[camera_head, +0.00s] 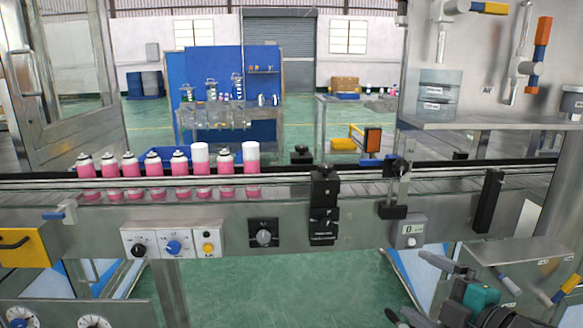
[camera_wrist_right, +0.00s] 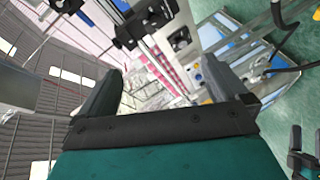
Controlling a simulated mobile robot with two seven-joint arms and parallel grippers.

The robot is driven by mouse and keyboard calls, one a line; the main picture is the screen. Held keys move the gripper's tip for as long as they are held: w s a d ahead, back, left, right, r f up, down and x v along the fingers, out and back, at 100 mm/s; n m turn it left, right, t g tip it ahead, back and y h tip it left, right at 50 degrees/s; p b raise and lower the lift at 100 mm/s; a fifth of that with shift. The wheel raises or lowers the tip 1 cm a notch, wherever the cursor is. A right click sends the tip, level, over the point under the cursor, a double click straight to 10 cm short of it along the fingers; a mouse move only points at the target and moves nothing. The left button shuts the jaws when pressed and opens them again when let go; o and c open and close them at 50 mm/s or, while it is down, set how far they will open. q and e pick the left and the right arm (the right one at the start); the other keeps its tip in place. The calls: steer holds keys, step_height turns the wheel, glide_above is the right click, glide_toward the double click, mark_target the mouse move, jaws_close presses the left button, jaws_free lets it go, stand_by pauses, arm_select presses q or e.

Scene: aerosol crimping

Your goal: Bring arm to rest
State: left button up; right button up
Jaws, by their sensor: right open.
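My right gripper (camera_head: 424,288) is at the lower right of the head view, in front of the machine's lower front and apart from it. In the right wrist view its two dark fingers (camera_wrist_right: 178,92) stand wide apart with nothing between them. My left arm does not show in the head view. A small dark two-pronged shape at the lower right edge of the wrist view may be my left gripper; it is too small and cut off to be sure.
Several pink cans (camera_head: 154,178), some with white caps, stand upright in a row on the conveyor (camera_head: 440,182). A control panel (camera_head: 173,241) and a small display (camera_head: 409,231) are on its front. A metal box (camera_head: 517,262) is near my right gripper. Green floor (camera_head: 280,280) is clear below.

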steer(key=s+a+f+m+g+h+p, duration=0.1)
steer(key=s+a+f+m+h, duration=0.1)
steer(key=s+f+m, duration=0.6)
steer(key=s+a+f+m+g+h+p, duration=0.1)
steer(key=s+a+f+m+g+h, duration=0.1)
steer(key=s+f+m, duration=0.6)
step_height(320, 180, down, 6)
steer(key=shift+s+a+f+h+p, duration=0.15)
steer(key=shift+s+a+h+p, duration=0.25)
steer(key=shift+s, duration=0.5)
